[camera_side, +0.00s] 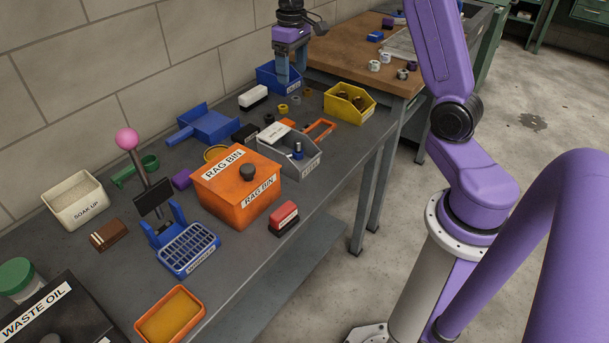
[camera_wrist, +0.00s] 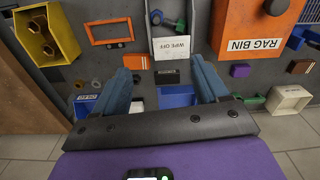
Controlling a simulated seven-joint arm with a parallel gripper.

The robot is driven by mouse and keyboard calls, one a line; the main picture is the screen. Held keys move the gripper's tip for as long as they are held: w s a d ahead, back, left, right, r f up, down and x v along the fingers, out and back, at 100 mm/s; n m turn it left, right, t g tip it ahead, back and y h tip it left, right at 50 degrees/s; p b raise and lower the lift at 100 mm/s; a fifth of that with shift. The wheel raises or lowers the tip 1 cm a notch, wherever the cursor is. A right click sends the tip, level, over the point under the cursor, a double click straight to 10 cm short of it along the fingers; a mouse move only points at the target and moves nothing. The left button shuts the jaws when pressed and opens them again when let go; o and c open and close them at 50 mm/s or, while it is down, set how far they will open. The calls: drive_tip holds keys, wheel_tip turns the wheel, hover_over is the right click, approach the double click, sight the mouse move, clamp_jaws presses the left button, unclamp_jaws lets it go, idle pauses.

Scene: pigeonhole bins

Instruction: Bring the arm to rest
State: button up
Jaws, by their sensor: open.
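My gripper (camera_side: 291,76) is at the far end of the grey bench, pointing down. Its two blue-grey fingers are spread apart, and nothing shows between them. In the side view the fingers overlap the blue bin (camera_side: 266,78); their height above it is hard to tell.
A yellow bin (camera_side: 349,103), a grey bin (camera_side: 305,164) and an orange rag bin (camera_side: 238,190) stand on the bench. A blue dustpan (camera_side: 207,127) lies near the wall. A pink-knobbed lever (camera_side: 127,139) stands upright. A wooden-topped table (camera_side: 335,57) adjoins the bench.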

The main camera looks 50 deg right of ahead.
drive_tip(key=s+a+n, duration=0.5)
drive_tip(key=s+a, duration=0.8)
drive_tip(key=a, duration=0.2)
drive_tip(key=s+a+f+n, duration=0.1)
drive_tip(key=s+n, duration=0.5)
drive_tip(key=s, duration=1.4)
drive_tip(key=shift+s+a+f, duration=0.15)
drive_tip(key=shift+s+f, duration=0.15)
drive_tip(key=shift+f, duration=0.3)
